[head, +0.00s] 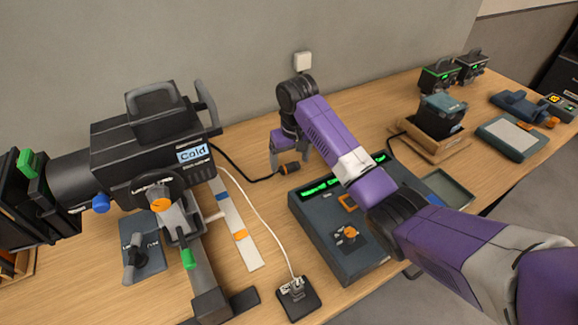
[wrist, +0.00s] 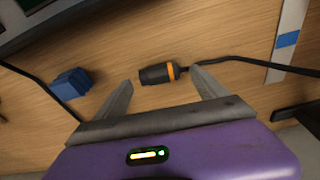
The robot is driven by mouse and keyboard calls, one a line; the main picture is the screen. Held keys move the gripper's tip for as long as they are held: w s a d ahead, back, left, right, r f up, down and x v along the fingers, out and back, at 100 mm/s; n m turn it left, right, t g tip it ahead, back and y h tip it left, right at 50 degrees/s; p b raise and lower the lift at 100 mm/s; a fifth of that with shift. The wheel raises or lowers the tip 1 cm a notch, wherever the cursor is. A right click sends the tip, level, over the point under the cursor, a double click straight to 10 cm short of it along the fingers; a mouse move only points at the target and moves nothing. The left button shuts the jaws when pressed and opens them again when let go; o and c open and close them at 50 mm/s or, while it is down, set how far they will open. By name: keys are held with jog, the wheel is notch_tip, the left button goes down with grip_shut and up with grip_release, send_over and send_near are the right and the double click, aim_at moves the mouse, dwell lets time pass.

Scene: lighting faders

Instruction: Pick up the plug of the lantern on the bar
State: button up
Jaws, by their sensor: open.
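The lantern (head: 150,150), a black stage light labelled "Cold", is mounted on a stand-like bar (head: 196,260) at the left in the head view. A black cable runs from it to a black plug with an orange ring (head: 288,169) on the table. In the wrist view the plug (wrist: 158,73) lies just ahead of and between my fingertips. My gripper (head: 290,152) is open and empty above the plug, with its fingers apart on either side; it also shows in the wrist view (wrist: 162,85). I cannot tell if a finger touches the plug.
A dark control desk (head: 325,225) with a green display stands right of the plug. A blue block (wrist: 71,84) lies left of my fingers in the wrist view. A white-corded socket box (head: 297,298) is at the front. A wall (head: 240,50) bounds the back.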

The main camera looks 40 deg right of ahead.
jog(key=shift+w+f, duration=0.15)
jog(key=shift+f, duration=0.95)
jog(key=c, duration=1.6)
jog(key=shift+o, duration=0.2)
jog(key=shift+r, duration=0.15)
